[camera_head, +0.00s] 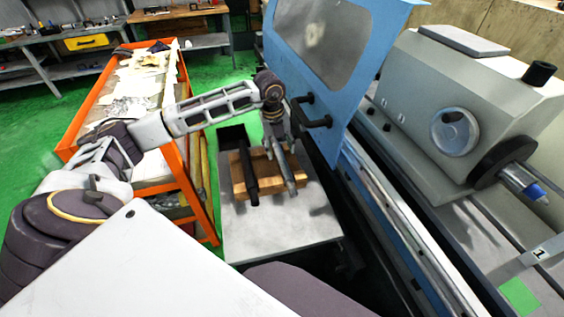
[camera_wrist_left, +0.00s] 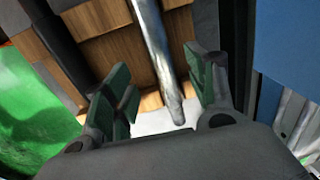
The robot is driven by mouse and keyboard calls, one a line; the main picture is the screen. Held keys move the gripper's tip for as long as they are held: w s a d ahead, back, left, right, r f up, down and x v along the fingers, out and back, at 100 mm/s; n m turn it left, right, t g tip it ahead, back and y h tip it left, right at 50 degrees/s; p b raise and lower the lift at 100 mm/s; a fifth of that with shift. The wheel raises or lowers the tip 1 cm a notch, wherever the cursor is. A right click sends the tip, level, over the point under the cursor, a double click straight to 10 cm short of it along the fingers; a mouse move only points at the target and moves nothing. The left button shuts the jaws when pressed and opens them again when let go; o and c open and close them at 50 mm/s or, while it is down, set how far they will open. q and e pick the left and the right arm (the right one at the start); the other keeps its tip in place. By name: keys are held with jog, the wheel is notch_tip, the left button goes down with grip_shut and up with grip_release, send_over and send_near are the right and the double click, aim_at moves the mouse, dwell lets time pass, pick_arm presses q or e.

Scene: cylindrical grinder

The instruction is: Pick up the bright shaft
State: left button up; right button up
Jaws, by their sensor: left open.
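The bright shaft (camera_head: 287,172) lies on a wooden rack (camera_head: 236,172) on a grey stand. In the left wrist view the bright shaft (camera_wrist_left: 154,45) runs down between the two finger pads of my left gripper (camera_wrist_left: 160,86). The fingers are apart, with a visible gap on the left side of the shaft. In the head view my left gripper (camera_head: 277,138) is above the far end of the bright shaft and partly covers it. A dark shaft (camera_head: 249,172) lies to its left on the same rack. My right gripper is not in view.
A blue machine door (camera_head: 352,85) with dark handles stands close to the right of my left gripper. An orange cart (camera_head: 203,192) is at left. The grey stand top (camera_head: 275,235) is bare in front of the rack. A grey grinder head (camera_head: 465,100) is at right.

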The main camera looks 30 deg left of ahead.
aim_at(282, 158)
pick_arm(q)
jog(key=shift+f, duration=0.65)
jog(key=shift+f, duration=0.1)
jog(key=shift+w+d+f+p, duration=0.15)
jog(key=shift+f+p, duration=0.2)
jog(key=shift+f, duration=0.6)
jog(key=shift+w+d+f+p, duration=0.1)
jog(key=shift+f+p, duration=0.25)
jog(key=shift+f, duration=0.55)
jog(key=shift+w+f, duration=0.1)
jog(key=shift+f, duration=0.55)
grip_shut()
jog(key=shift+w+a+r, duration=0.1)
jog(key=shift+w+r, duration=0.05)
jog(key=shift+r, duration=0.05)
